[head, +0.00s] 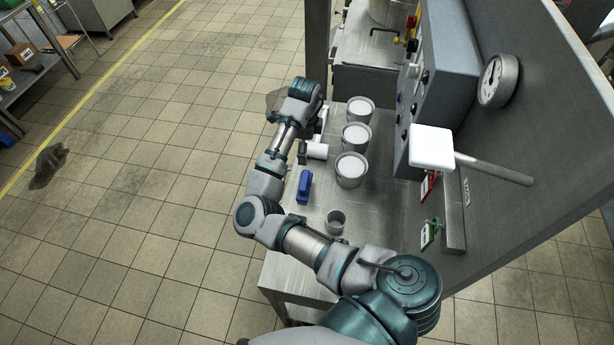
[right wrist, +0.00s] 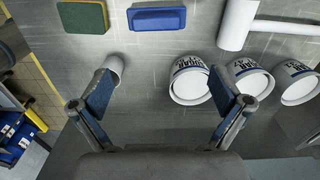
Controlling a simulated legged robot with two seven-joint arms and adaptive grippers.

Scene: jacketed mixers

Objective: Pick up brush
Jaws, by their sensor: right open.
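The brush is a blue block-shaped piece (head: 304,187) lying on the steel table, left of the white cans in the head view. In the right wrist view the blue brush (right wrist: 157,18) lies near the top edge, beyond the fingers. My right gripper (right wrist: 162,95) is open and empty, with its two fingers spread apart above the table. In the head view it is partly hidden by its own wrist. The brush is not between the fingers. My left gripper is not in view.
A green and yellow sponge (right wrist: 82,16) lies beside the brush. A grey control panel (head: 445,70) rises at the right.

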